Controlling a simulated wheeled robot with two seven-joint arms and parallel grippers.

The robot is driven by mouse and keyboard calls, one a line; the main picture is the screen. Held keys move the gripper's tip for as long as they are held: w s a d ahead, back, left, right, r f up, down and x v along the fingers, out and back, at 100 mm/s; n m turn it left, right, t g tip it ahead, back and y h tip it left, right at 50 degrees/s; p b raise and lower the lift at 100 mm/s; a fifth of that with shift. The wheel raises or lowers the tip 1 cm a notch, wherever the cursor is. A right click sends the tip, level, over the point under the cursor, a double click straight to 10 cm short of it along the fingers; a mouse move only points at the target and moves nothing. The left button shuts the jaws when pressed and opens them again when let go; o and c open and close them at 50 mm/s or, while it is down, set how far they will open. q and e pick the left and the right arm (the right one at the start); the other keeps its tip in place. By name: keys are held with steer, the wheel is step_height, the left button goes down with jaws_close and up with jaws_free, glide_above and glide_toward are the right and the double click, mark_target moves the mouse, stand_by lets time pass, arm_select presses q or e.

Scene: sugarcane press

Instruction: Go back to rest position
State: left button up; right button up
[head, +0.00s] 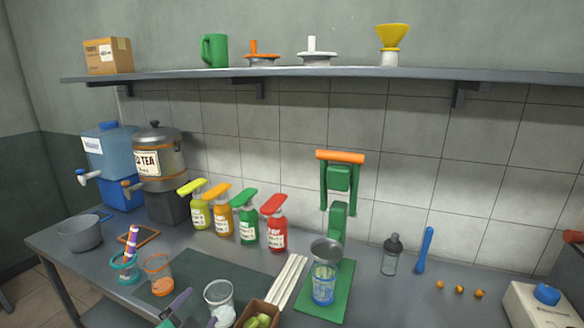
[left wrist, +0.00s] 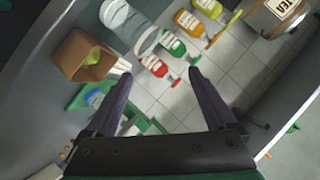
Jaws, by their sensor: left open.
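My left gripper (head: 184,308) shows at the bottom edge of the head view, low over the front of the counter, left of a clear cup (head: 219,294). In the left wrist view its two dark fingers (left wrist: 160,74) are spread wide apart with nothing between them that they touch. The sauce bottles and the wall tiles show beyond the fingertips. Most of the left arm is below the head view. My right gripper is in neither view.
The counter holds a green press (head: 338,205) with a blue-marked cup (head: 323,285), red bottle (head: 274,232), brown box (head: 257,314), orange-rimmed cup (head: 158,275) and tea urn (head: 157,160). A shelf (head: 350,75) runs above.

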arm_select(q)
steer(key=s+a+f+n+g, duration=0.3)
steer(key=s+f+n+g, duration=0.6)
steer(key=s+f, duration=0.9)
steer(key=s+f+m+g, duration=0.1)
steer(key=s+f, duration=0.1)
steer(key=f, duration=0.9)
steer(key=s+f+m+g, duration=0.1)
steer(key=s+f, duration=0.1)
steer(key=f, duration=1)
steer(key=s+a+f+g, duration=0.1)
steer(key=s+a+f, duration=0.2)
steer(key=s+f, duration=0.9)
steer(key=s, duration=0.3)
steer(key=shift+s, duration=0.3)
